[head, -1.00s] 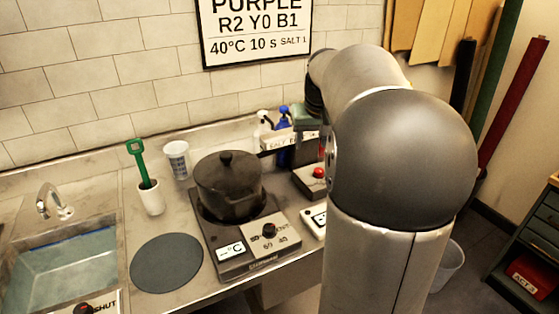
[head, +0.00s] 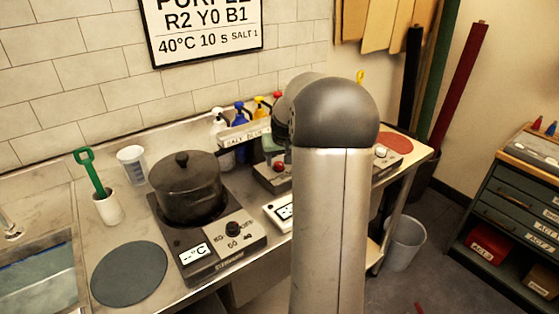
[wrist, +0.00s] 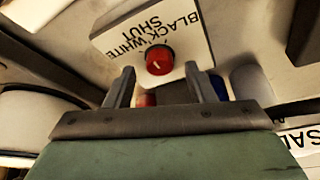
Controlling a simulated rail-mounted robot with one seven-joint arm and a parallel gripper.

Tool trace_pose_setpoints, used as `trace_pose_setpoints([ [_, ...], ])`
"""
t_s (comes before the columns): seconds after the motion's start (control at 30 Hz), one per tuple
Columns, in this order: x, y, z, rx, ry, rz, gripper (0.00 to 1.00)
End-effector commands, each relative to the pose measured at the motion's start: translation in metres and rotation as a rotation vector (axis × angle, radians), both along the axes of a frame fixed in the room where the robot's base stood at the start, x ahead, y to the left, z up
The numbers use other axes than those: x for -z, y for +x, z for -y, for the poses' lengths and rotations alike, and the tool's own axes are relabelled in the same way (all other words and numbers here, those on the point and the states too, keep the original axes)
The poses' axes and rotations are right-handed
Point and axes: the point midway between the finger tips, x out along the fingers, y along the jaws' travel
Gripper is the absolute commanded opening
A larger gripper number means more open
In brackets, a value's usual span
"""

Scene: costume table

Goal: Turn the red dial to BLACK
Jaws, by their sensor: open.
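The red dial (wrist: 160,58) shows in the wrist view on a pale plate (wrist: 112,40) lettered BLACK, WHITE and SHUT, upside down in this view. A small pale mark shows on the dial's face; I cannot tell which word it points to. My gripper (wrist: 159,70) is open, with a finger on either side of the dial in the picture. Nothing is held, and I cannot tell contact or the depth gap. In the head view my arm hides most of the gripper. A red knob (head: 279,167) shows just left of the arm; I cannot tell whether it is this dial.
A dark pot (head: 187,190) stands on a hotplate left of my arm. A SALT sign (head: 245,134) and bottles, including a blue one (head: 240,116), stand along the wall. A white cup (head: 108,208) holds a green-handled tool. A round grey mat (head: 129,274) lies in front.

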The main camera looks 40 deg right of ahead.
Motion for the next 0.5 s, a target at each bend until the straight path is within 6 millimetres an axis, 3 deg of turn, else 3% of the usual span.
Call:
trace_pose_setpoints([
  [0.2, 0.014, 0.0054, 0.0023, -0.001, 0.0, 0.0, 0.5],
  [0.47, 0.0151, 0.0058, 0.0026, -0.001, -0.001, 0.001, 0.5],
  [0.5, 0.0151, 0.0058, 0.0026, -0.001, -0.001, 0.001, 0.41],
])
